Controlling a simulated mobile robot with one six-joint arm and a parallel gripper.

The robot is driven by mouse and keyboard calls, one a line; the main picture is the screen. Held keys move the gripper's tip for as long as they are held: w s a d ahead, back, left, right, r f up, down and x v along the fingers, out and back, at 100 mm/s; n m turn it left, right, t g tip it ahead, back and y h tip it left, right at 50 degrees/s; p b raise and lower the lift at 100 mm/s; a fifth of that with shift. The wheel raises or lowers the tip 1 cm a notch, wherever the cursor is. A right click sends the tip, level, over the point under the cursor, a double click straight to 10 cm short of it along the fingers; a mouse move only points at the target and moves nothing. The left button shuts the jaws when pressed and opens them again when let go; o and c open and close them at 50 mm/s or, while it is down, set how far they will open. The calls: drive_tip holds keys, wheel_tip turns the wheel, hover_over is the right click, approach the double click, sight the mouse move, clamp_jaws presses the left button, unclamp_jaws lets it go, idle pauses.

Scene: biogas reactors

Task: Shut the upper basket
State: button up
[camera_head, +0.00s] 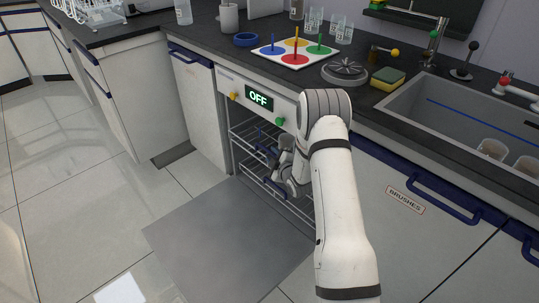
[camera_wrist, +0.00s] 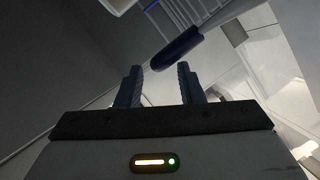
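The dishwasher (camera_head: 232,80) stands under the counter, its grey door (camera_head: 225,240) lowered flat near the floor. The upper basket (camera_head: 245,137) is a wire rack in the upper opening, partly hidden by my arm; I cannot tell exactly how far out it is. A lower wire basket (camera_head: 248,176) shows beneath it. My gripper (camera_head: 272,168) is at the front of the baskets. In the wrist view my gripper (camera_wrist: 159,82) has its fingers apart with nothing clearly held. A dark blue handle (camera_wrist: 178,48) lies just beyond the fingertips, slanting up right; contact is unclear.
A panel above the opening shows an OFF display (camera_head: 259,97). The counter above holds a colored peg board (camera_head: 294,52), a sponge (camera_head: 387,78) and a sink (camera_head: 460,115). A BRUSHES cabinet (camera_head: 400,225) is to the right. Tiled floor (camera_head: 80,200) at left is clear.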

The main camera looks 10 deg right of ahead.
sight(269, 152)
drive_tip(key=shift+x, duration=1.5)
drive_tip(key=shift+c, duration=0.3)
clamp_jaws()
